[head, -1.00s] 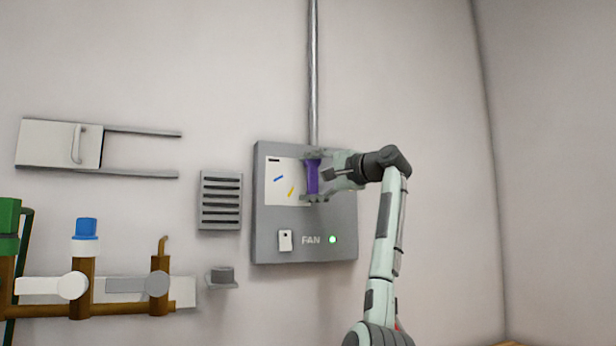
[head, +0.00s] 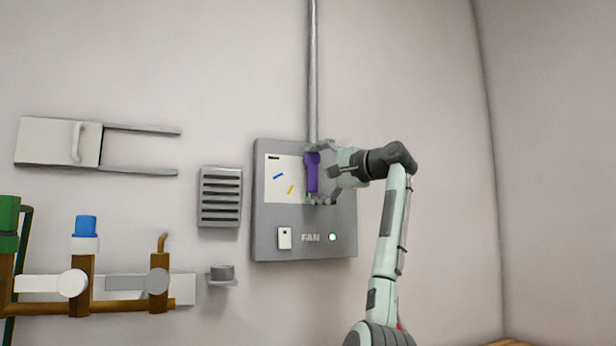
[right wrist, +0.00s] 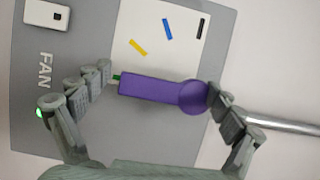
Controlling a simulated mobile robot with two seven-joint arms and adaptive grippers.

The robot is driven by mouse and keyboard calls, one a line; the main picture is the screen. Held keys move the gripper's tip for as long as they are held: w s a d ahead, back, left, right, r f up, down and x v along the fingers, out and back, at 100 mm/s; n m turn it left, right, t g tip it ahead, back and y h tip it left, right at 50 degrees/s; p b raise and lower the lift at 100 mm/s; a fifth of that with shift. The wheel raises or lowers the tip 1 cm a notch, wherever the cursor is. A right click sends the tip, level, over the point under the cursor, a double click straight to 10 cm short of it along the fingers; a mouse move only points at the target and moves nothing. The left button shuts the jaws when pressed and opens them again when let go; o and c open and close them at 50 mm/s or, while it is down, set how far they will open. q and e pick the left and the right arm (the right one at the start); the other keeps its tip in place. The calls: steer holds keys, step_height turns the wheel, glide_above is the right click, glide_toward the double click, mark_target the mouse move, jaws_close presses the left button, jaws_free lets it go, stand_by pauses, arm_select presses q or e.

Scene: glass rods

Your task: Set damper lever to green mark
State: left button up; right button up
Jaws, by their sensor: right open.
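The purple damper lever (head: 312,174) hangs straight down from its round end on the grey fan box. It also shows in the right wrist view (right wrist: 158,88), with its free tip at a small green mark (right wrist: 116,77). A white plate (head: 274,196) beside it carries blue, yellow and black marks. My right gripper (head: 320,174) is open, one finger near the lever's round end and one near its tip. In the right wrist view the gripper (right wrist: 162,92) spans the lever's length without closing on it; whether a fingertip touches the round end I cannot tell. My left gripper is not in view.
The fan box (head: 340,225) has a white switch (head: 285,238) and a lit green lamp (head: 332,237). A metal pipe (head: 313,75) rises above it. A vent (head: 219,197) and valve pipes (head: 84,290) are at the left. The wall at right is clear.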

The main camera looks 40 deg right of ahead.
steer(key=s+d, duration=0.1)
steer(key=s, duration=0.9)
steer(key=shift+s, duration=0.4)
